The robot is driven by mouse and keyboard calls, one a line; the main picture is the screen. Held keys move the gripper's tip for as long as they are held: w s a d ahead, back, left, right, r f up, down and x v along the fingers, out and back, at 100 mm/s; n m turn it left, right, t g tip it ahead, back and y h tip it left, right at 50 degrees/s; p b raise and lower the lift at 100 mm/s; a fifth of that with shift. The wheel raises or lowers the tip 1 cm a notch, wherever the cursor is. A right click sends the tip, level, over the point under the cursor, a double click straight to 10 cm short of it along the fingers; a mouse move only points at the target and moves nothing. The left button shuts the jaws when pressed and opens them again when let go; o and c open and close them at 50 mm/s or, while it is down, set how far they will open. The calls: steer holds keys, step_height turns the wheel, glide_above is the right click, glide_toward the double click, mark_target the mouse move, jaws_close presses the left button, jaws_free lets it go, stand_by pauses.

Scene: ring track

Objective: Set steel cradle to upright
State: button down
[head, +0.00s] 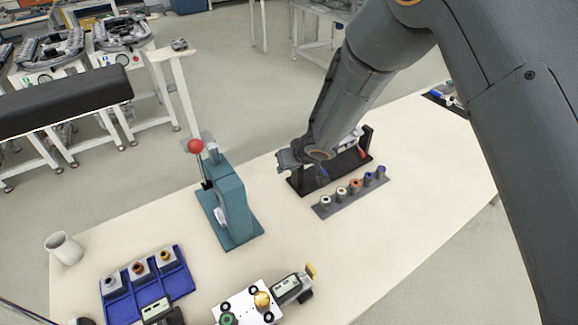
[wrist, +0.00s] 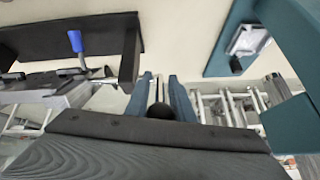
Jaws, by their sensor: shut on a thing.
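The black stand (head: 300,183) stands at the table's far edge in the head view; it also fills the upper left of the wrist view (wrist: 70,38). Part of the steel cradle (wrist: 65,92) shows beside the stand in the wrist view, with a blue-handled lever (wrist: 75,42) near it. My arm hides most of the cradle in the head view, so its tilt is hard to tell. My gripper (wrist: 162,88) is at the stand's left end. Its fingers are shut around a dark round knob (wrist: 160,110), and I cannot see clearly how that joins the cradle.
A teal press (head: 232,205) with a red ball lever stands just left of the gripper. A grey strip with several coloured pieces (head: 350,192) lies in front of the stand. A blue tray (head: 178,283), a white fixture (head: 245,305) and a mug (head: 64,248) are nearer.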

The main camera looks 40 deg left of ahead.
steer(key=shift+s+f, duration=0.1)
steer(key=c, duration=1.6)
jaws_free()
steer(key=shift+o, duration=0.2)
steer(key=shift+d+r, duration=0.15)
steer(key=shift+r, duration=0.25)
steer(key=shift+v, duration=3.5)
